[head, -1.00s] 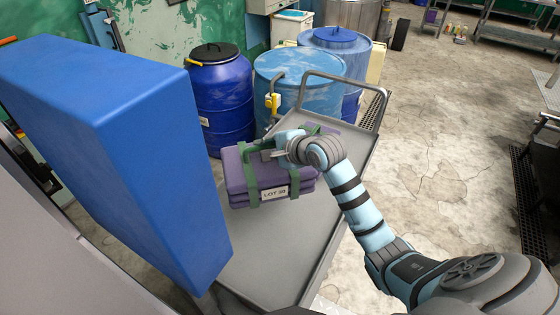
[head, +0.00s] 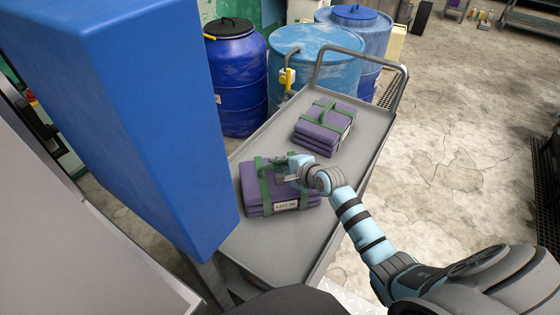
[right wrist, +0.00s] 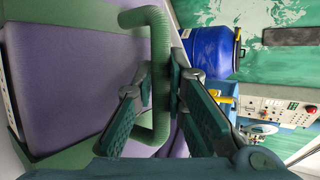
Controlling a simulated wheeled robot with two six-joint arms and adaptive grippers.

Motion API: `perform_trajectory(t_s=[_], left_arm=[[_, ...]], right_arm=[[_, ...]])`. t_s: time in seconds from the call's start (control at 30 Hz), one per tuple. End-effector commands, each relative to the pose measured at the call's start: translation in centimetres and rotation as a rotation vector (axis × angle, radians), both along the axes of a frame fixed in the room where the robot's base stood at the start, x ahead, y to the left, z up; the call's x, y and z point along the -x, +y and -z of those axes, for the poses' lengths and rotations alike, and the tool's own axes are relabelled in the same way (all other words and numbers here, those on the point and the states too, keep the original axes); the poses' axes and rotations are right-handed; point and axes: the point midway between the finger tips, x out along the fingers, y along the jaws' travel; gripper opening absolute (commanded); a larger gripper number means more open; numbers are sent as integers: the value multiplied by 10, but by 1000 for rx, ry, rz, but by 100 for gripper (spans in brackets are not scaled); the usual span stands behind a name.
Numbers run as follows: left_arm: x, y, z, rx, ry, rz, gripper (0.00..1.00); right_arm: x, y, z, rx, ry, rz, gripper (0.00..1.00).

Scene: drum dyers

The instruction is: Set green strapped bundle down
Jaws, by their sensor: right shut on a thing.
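The green strapped bundle (head: 262,194) is a stack of folded purple cloth with green straps and a white lot label, over the near part of a grey cart (head: 268,250). My right gripper (head: 290,172) is shut on the bundle's green handle, seen close in the right wrist view (right wrist: 156,85). The bundle looks level and very low over the cart deck; I cannot tell whether it touches. A second purple bundle (head: 328,120) with green straps sits farther back on the cart, apart from the held one. My left gripper is out of view.
A big blue block (head: 150,120) fills the left side. A dark blue drum (head: 237,85) and a light blue drum (head: 318,62) stand behind the cart. The cart's handle rail (head: 360,55) rises at its far end. Bare deck shows at the front.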

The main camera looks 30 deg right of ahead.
Motion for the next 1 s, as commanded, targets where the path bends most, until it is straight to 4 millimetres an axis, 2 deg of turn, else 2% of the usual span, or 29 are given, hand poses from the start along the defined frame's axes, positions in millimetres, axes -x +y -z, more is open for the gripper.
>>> perform_trajectory(t_s=[0.03,0.13,0.53,0.67,0.9,1.0], left_arm=[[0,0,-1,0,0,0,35],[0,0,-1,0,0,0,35],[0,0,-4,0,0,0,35],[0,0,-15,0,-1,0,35],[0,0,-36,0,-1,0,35],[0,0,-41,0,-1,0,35]], right_arm=[[0,0,0,0,1,0,17],[0,0,-1,0,1,0,32],[6,-2,-5,2,1,0,32],[24,-5,-18,3,1,-1,32],[76,-15,-51,5,2,-4,32],[91,-18,-59,4,0,-1,32]])
